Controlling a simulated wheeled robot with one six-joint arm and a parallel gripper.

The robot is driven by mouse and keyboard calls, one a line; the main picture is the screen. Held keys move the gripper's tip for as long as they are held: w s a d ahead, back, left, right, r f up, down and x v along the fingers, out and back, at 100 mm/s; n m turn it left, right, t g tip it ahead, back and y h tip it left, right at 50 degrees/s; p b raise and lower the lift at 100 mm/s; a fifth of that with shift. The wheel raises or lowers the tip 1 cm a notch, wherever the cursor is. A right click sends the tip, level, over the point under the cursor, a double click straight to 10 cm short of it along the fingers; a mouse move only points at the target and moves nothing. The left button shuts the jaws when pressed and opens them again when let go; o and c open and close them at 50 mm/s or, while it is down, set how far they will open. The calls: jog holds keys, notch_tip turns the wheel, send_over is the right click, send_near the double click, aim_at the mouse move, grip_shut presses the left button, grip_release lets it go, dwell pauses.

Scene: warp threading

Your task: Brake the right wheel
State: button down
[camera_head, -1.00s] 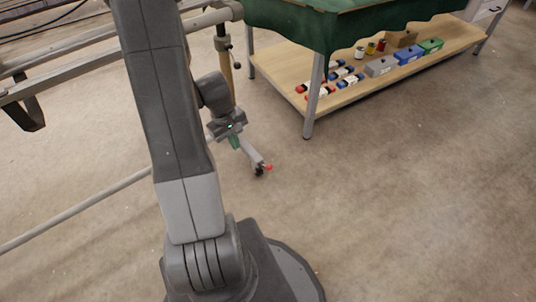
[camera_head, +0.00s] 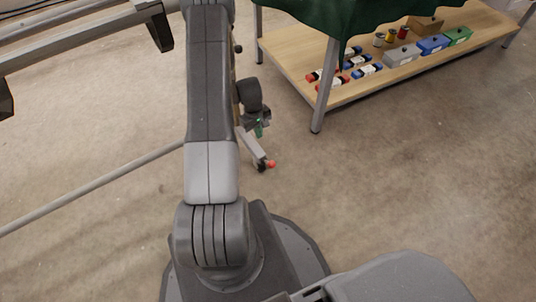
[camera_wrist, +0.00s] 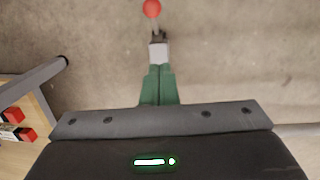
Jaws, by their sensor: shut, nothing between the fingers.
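The right wheel (camera_head: 261,168) is a small dark caster at the end of a grey foot bar (camera_head: 252,146), low over the floor. A red-tipped brake lever (camera_head: 271,164) sticks out beside it. In the wrist view the red tip (camera_wrist: 152,8) is at the top edge, with the grey foot end (camera_wrist: 159,52) below it. My gripper (camera_head: 258,130) has green fingers, which also show in the wrist view (camera_wrist: 160,70). They are together and empty, pointing toward the foot and lever. The fingertips overlap the foot's near end in the wrist view; I cannot tell whether they touch.
A wooden-shelved table (camera_head: 385,70) with a green cloth (camera_head: 330,18) stands at upper right, its grey leg (camera_head: 324,88) near my gripper. Boxes and spools sit on its shelf. A grey rail (camera_head: 90,190) crosses the left. Floor at right is clear.

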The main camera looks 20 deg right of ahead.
jog(key=s+d+f+b, duration=0.1)
jog(key=s+f+b, duration=0.1)
jog(key=f, duration=0.4)
jog(key=s+d+f+b, duration=0.1)
jog(key=f+b, duration=0.2)
jog(key=f, duration=0.3)
jog(key=shift+s+f, duration=0.2)
jog(key=shift+s, duration=0.15)
jog(key=shift+s, duration=0.1)
